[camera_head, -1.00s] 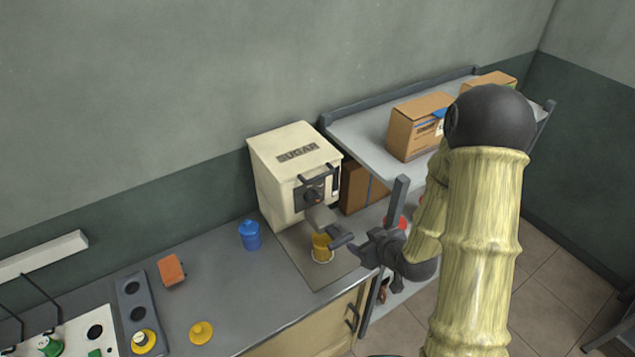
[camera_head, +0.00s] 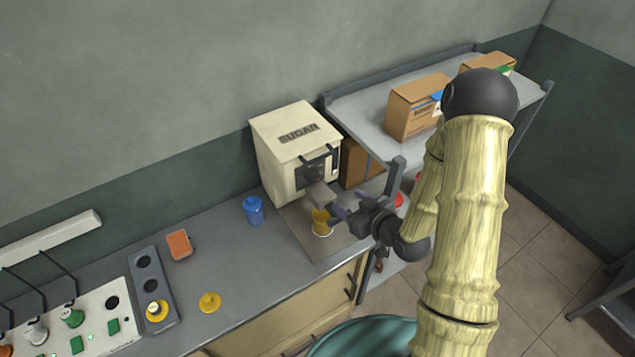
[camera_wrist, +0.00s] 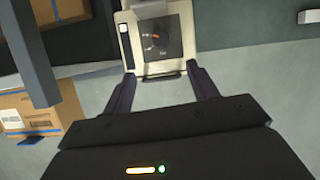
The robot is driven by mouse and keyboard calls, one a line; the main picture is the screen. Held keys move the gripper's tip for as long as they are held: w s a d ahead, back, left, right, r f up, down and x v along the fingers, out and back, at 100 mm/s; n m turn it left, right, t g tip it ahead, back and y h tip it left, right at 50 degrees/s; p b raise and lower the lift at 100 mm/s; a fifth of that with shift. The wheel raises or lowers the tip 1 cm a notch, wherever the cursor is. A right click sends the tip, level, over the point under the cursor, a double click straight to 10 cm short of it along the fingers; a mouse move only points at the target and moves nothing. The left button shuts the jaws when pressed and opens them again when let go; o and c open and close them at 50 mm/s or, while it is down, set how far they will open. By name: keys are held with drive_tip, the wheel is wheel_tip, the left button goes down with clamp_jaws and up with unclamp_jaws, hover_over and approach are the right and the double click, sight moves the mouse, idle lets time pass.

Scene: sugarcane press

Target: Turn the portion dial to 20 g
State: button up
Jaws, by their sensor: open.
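The cream sugar dispenser (camera_head: 275,160), lettered SUGAR on top, stands on the counter against the wall. Its dark front panel (camera_head: 310,175) is partly visible in the head view. In the wrist view the portion dial (camera_wrist: 155,40) is a dark round knob with an orange-red mark; its numbers are too small to read. My gripper (camera_head: 338,216) is open and empty, in front of the dispenser and apart from it. In the wrist view its two fingers (camera_wrist: 162,88) point toward the panel, with the dial beyond and between them.
A yellow cup (camera_head: 321,229) stands below the dispenser's spout, close to my gripper. A blue jar (camera_head: 254,212) stands left of the dispenser. A shelf (camera_head: 372,122) with cardboard boxes (camera_head: 412,112) is at the right. An orange block (camera_head: 179,245) and a yellow lid (camera_head: 209,302) lie left.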

sight(315, 180)
drive_tip(key=shift+b+x, duration=1.1)
drive_tip(key=shift+b, duration=2.05)
drive_tip(key=shift+w+a+f+b, duration=0.1)
drive_tip(key=shift+a+f+b, duration=0.1)
drive_tip(key=shift+b, duration=0.7)
drive_tip(key=p+x, duration=0.5)
drive_tip(key=x, duration=0.9)
drive_tip(key=shift+w+a+r, duration=0.1)
drive_tip(key=shift+w+r, duration=0.05)
drive_tip(key=shift+w, duration=0.05)
drive_tip(key=c, duration=1)
